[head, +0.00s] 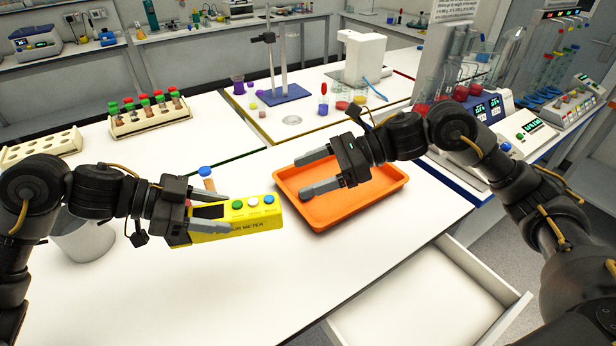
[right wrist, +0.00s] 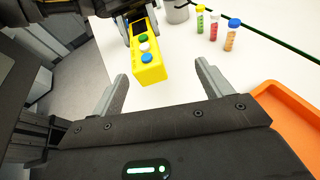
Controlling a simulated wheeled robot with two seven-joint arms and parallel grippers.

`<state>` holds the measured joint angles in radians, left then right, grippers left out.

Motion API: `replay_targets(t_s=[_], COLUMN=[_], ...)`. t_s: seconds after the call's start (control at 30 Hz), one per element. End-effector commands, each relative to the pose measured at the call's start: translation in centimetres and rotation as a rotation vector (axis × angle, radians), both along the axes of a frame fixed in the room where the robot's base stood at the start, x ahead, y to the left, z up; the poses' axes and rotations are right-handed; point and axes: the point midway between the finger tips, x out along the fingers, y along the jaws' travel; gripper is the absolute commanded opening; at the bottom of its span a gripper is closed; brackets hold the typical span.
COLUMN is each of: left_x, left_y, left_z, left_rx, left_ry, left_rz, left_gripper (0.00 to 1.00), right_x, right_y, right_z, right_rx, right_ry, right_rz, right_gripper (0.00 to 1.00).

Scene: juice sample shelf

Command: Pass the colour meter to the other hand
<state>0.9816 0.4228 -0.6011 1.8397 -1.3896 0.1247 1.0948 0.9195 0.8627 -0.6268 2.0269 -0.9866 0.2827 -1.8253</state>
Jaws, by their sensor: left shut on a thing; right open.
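The colour meter is a yellow box (head: 258,222) with green, white and blue buttons on top. My left gripper (head: 222,212) is shut on its left part and holds it level above the white table. Its right end sticks out free toward my right gripper. My right gripper (head: 318,172) is open and empty, to the right of the meter and above the orange tray. In the right wrist view the meter (right wrist: 150,70) lies ahead, between and beyond the open fingertips (right wrist: 160,90), apart from them. The meter's left end is partly hidden by my left fingers.
An orange tray (head: 385,193) is on the table under my right gripper. A blue-capped vial (head: 207,180) stands behind the meter. A grey-white beaker (head: 85,240) stands near my left arm. A tube rack (head: 150,120) is farther back. An open drawer (head: 430,300) juts out at the front right.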

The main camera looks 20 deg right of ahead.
Motion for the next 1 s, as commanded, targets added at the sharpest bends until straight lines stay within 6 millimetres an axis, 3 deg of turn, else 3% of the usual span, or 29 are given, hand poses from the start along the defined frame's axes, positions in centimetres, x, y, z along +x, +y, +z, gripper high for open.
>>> replay_targets(t_s=[0.2, 0.47, 1.0], left_x=[0.0, 0.0, 0.0], left_y=[0.0, 0.0, 0.0], left_z=[0.1, 0.1, 0.1], left_rx=[-0.002, -0.002, -0.002], left_ry=[-0.001, -0.001, -0.001], left_rz=[0.0, 0.0, 0.0], left_gripper=[0.19, 0.19, 0.19], right_x=[-2.1, -2.0, -1.3], right_y=[1.3, 2.5, 10.9], right_z=[0.7, 0.2, -3.2], right_rx=[-0.042, -0.042, -0.041], right_ry=[-0.06, -0.06, -0.058], right_rz=[0.117, 0.12, 0.116], right_gripper=[0.78, 0.78, 0.78])
